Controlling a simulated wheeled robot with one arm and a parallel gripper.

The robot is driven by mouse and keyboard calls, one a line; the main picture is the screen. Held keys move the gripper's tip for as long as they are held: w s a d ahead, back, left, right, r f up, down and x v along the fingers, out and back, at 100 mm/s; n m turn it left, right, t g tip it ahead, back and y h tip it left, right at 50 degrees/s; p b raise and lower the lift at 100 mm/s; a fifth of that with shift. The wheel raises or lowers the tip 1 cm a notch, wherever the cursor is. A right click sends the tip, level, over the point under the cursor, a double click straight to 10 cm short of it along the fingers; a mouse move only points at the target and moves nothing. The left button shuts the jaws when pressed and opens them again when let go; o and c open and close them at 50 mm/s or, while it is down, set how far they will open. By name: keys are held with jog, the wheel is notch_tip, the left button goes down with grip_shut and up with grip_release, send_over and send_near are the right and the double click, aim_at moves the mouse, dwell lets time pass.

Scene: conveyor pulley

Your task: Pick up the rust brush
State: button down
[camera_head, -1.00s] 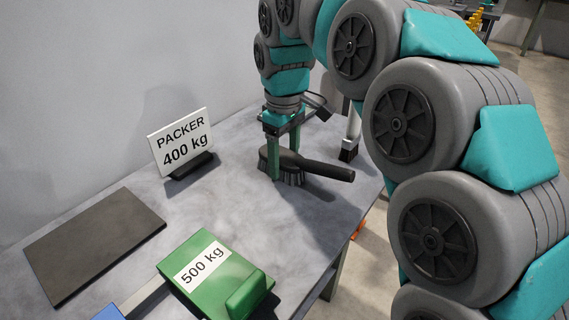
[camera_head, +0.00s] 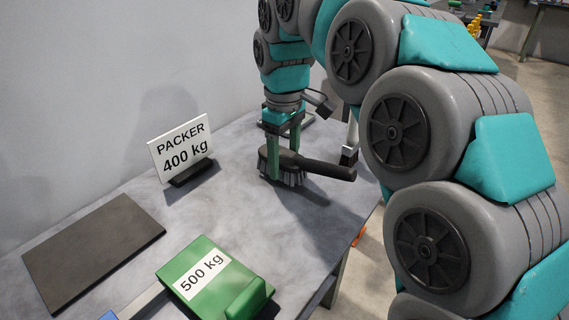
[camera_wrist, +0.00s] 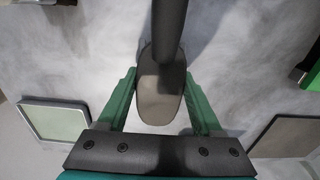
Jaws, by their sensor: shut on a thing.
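The rust brush (camera_head: 322,169) is dark, with a long handle pointing right and bristles facing down, over the far right part of the table. My gripper (camera_head: 281,157) comes from above and is shut on the brush's head, one green finger on each side. In the wrist view the brush (camera_wrist: 161,88) lies between the two fingers of my gripper (camera_wrist: 160,100), its handle running to the top. The bristles are hidden there. In the head view, the bristles look at or just above the table top; I cannot tell whether they touch it.
A "PACKER 400 kg" sign (camera_head: 181,148) stands left of the brush on the table (camera_head: 225,215). A flat dark plate (camera_head: 92,250) lies at the left, and a green block marked 500 kg (camera_head: 225,275) at the front. A white-handled brush-like item (camera_head: 350,150) is right behind the handle. The table middle is clear.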

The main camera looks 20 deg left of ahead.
jog(key=shift+r, duration=0.95)
jog(key=s, duration=0.5)
jog(key=s+r+b, duration=0.1)
jog(key=s, duration=1)
jog(key=shift+d+r+b, duration=0.25)
jog(key=shift+d+b, duration=0.1)
